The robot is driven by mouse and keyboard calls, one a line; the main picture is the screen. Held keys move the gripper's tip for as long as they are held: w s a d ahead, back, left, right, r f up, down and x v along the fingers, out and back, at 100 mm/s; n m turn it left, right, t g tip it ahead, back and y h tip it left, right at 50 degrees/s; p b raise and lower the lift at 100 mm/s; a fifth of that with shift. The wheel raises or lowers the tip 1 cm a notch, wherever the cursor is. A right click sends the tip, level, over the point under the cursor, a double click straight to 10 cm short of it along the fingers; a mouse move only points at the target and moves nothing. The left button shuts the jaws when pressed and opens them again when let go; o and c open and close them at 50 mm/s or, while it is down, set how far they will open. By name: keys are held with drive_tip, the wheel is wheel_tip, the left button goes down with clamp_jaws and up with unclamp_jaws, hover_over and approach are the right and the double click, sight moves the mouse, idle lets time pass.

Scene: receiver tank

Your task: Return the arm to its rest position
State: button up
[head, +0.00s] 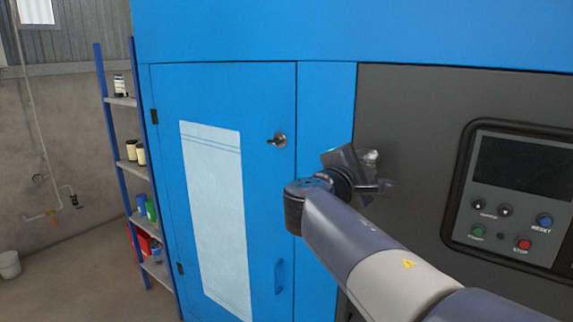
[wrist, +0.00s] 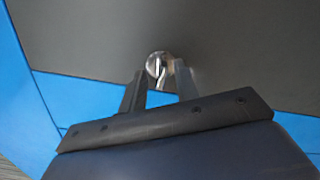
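My arm reaches in from the lower right of the head view, and its gripper (head: 371,173) is up by the dark panel of the blue cabinet. In the wrist view, my gripper (wrist: 159,73) has its two dark fingers apart, with a gap between them. A small round metal switch or knob (wrist: 157,64) on the panel shows between and just beyond the fingertips. It also shows in the head view (head: 370,157). The fingers do not visibly grip it; how deep they reach around it is unclear.
A control panel (head: 515,195) with a screen and several buttons is to the right of my gripper. A blue shelf rack (head: 122,101) stands at left. Open floor lies at lower left.

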drive_tip(key=shift+a+r+n+p, duration=0.15)
drive_tip(key=shift+n+p, duration=1.55)
drive_tip(key=shift+p, duration=0.9)
drive_tip(key=shift+d+r+n+p, duration=0.15)
drive_tip(key=shift+n+p, duration=1.55)
drive_tip(key=shift+p, duration=0.85)
drive_tip(key=n+p, duration=0.1)
drive_tip(key=p, duration=0.2)
drive_tip(key=n+p, duration=0.2)
drive_tip(key=p, duration=0.1)
drive_tip(key=shift+w+a+n, duration=0.1)
drive_tip(key=shift+a+n, duration=0.1)
drive_tip(key=shift+n, duration=0.1)
drive_tip(key=shift+f+n+p, duration=0.1)
drive_tip(key=shift+n+p, duration=0.7)
drive_tip(key=shift+p, duration=0.15)
drive_tip(key=shift+f, duration=0.1)
drive_tip(key=shift+d, duration=0.1)
